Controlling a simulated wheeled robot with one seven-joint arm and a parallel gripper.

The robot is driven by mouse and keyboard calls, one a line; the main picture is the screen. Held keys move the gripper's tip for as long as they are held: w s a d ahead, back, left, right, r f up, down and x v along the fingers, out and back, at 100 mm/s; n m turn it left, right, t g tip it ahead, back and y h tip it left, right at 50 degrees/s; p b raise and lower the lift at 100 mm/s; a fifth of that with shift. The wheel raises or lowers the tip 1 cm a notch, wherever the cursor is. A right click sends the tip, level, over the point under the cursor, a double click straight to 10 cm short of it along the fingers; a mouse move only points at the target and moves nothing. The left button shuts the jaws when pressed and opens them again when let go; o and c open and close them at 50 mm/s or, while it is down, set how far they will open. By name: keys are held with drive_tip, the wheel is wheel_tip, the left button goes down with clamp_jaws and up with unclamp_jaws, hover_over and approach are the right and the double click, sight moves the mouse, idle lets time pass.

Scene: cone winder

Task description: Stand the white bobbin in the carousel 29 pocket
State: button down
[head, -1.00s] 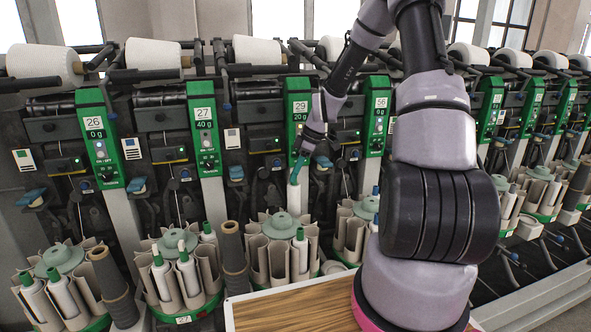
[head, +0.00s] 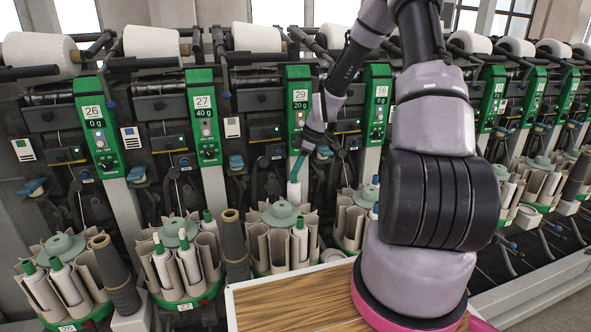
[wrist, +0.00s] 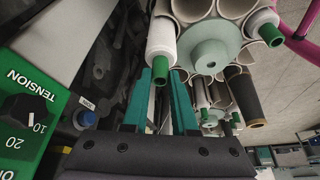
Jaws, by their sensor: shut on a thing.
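The white bobbin (head: 294,190) is upright in my gripper (head: 303,163), above the carousel under the green panel marked 29 (head: 301,95). In the wrist view, the teal fingers of my gripper (wrist: 164,95) are either side of the green end of the white bobbin (wrist: 160,38). The carousel 29 (head: 258,240) has a pale green hub and beige pockets; its hub also shows in the wrist view (wrist: 209,53). The bobbin's lower end is near the hub in the head view; whether it has entered a pocket I cannot tell.
Another white bobbin with a green top (head: 300,242) stands in carousel 29, and also shows in the wrist view (wrist: 262,24). A dark cone tube (head: 233,245) stands left of the carousel. A wooden-topped surface (head: 290,305) lies in front.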

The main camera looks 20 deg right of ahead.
sight(297, 182)
drive_tip(key=shift+f, duration=2.9)
drive_tip(key=c, duration=0.6)
unclamp_jaws()
drive_tip(key=v, duration=1)
drive_tip(key=shift+s+d+r, duration=0.1)
drive_tip(key=shift+d+r, duration=0.1)
drive_tip(key=shift+r, duration=0.15)
